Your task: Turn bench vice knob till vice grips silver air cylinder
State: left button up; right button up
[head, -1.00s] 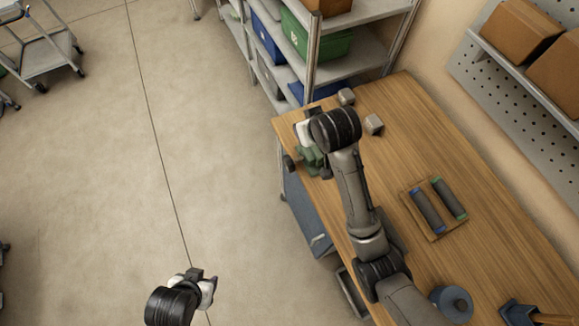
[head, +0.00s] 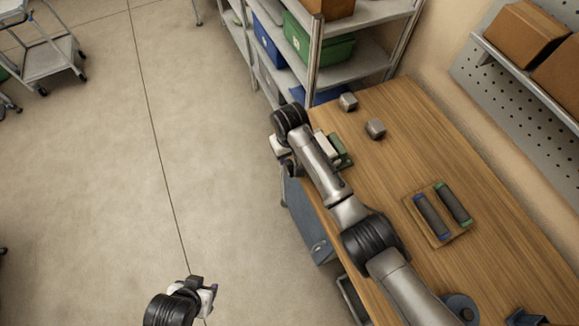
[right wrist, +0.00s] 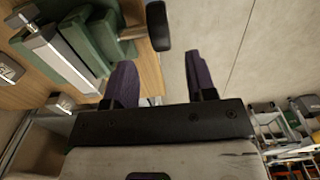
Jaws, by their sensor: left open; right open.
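The green bench vice (head: 341,150) stands at the table's left edge, partly behind my right arm; it also shows at upper left in the right wrist view (right wrist: 86,45). The silver air cylinder (right wrist: 55,58) lies along its green jaws; I cannot tell whether both jaws touch it. The dark vice knob (right wrist: 158,26) is on the vice's outer side, beyond the fingertips and roughly between their lines. My right gripper (right wrist: 160,72) is open and empty, just off the table edge; in the head view it is mostly hidden by its wrist. My left gripper (head: 207,288) is open over the floor, far from the vice.
Two grey blocks (head: 348,102) (head: 376,128) sit behind the vice. A wooden tray (head: 459,237) with two dark rolls lies to the right on the table (head: 500,260). A shelf rack (head: 314,60) stands behind.

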aim_at(292, 169)
notch_tip(292, 169, down, 9)
jog(key=shift+r+b, duration=0.1)
jog(key=shift+b, duration=0.55)
jog(key=c, duration=0.9)
jog(key=t+p, duration=0.1)
jog(key=p, duration=0.1)
jog(key=t+y+p, duration=0.1)
jog(key=p, duration=0.1)
jog(key=shift+s+d+r+p, duration=0.1)
jog(key=shift+s+r+p, duration=0.05)
jog(key=shift+r+p, duration=0.15)
jog(key=shift+f+t+y+p, duration=0.2)
jog(key=shift+t+y+p, duration=0.3)
jog(key=shift+t+p, duration=0.45)
jog(key=shift+f+t+y, duration=0.1)
jog(key=shift+t+y, duration=0.3)
jog(key=shift+t, duration=0.75)
jog(key=o, duration=0.9)
